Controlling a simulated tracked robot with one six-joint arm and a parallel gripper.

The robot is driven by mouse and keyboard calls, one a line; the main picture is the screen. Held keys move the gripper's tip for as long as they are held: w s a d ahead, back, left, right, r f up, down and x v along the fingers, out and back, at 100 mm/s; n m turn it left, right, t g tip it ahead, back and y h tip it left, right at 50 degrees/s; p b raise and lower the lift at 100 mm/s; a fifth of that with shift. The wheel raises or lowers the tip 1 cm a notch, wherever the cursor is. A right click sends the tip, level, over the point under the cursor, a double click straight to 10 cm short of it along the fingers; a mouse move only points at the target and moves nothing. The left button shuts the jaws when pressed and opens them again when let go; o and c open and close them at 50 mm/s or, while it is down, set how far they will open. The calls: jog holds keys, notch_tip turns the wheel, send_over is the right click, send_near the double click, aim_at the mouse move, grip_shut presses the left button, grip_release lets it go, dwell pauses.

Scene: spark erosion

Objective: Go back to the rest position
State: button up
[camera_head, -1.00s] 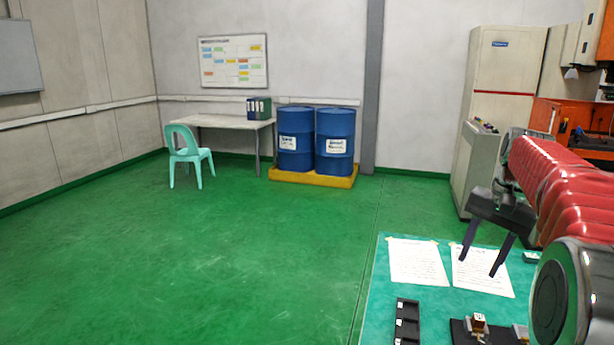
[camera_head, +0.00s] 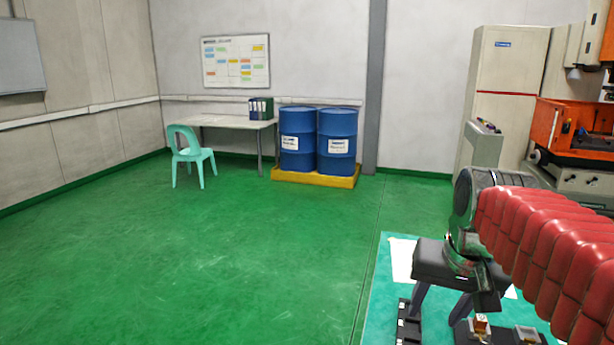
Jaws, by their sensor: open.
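My gripper (camera_head: 437,306) hangs at the lower right, over the teal-topped table (camera_head: 376,318). Its two dark fingers point down and stand apart, with nothing seen between them. My red-sleeved arm reaches in from the right edge. The gripper hides most of the white paper sheets (camera_head: 401,258) on the table. Below it, a black slotted tray (camera_head: 405,330) is partly covered by the left finger. I cannot tell the gripper's height above the table.
Green floor (camera_head: 200,260) is clear to the left. Blue drums (camera_head: 337,140) stand on a yellow pallet (camera_head: 315,180) by the back wall, beside a desk (camera_head: 235,124) and a turquoise chair (camera_head: 190,155). A tall cabinet (camera_head: 505,90) and an orange machine (camera_head: 575,130) stand at the right.

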jog(key=s+a+f+n+t, duration=0.1)
jog(key=s+a+f+n, duration=0.1)
jog(key=s+a+f, duration=0.1)
jog(key=s+a+f+n+t, duration=0.1)
jog(key=s+a+f, duration=0.2)
jog(key=s+f, duration=0.2)
jog(key=s, duration=0.3)
jog(key=shift+s+n, duration=0.2)
jog(key=shift+n, duration=0.2)
